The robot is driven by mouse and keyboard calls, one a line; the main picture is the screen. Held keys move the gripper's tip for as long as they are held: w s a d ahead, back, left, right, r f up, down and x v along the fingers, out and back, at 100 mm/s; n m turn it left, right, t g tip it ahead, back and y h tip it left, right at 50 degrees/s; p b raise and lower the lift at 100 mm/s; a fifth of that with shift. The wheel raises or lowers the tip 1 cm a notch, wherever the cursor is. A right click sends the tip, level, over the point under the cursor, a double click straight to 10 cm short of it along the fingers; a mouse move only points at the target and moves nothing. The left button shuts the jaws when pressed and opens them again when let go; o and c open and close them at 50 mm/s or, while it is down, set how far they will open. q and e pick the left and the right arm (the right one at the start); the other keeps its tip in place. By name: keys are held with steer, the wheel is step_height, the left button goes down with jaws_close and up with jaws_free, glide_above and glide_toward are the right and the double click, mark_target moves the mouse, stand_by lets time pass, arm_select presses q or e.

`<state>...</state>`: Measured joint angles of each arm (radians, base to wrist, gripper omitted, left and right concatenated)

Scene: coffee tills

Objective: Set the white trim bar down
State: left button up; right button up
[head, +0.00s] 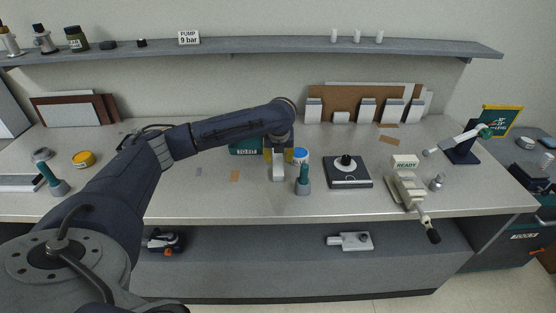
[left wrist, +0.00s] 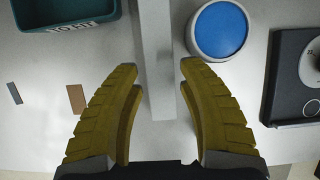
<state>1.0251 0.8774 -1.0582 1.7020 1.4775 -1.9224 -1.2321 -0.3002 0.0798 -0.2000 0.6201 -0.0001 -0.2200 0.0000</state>
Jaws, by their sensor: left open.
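The white trim bar (left wrist: 158,60) runs down from the top edge of the left wrist view, between my yellow fingers. In the head view its near end (head: 278,173) shows on the grey counter, below my left gripper (head: 280,155). My left gripper is open in the left wrist view (left wrist: 158,70), with a finger on each side of the bar and a visible gap on both sides. The bar appears to lie on the counter; its far end is hidden. My right gripper is not in view.
A teal bin (left wrist: 65,22) stands left of the bar. A white tub with a blue top (left wrist: 220,30) is close on the right. A green-handled tool (head: 303,182) and a black square base (head: 348,182) stand farther right. Bare counter lies in front-left.

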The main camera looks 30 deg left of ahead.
arm_select(q)
steer(key=v, duration=0.8)
steer(key=shift+r, duration=0.1)
stand_by(0.3)
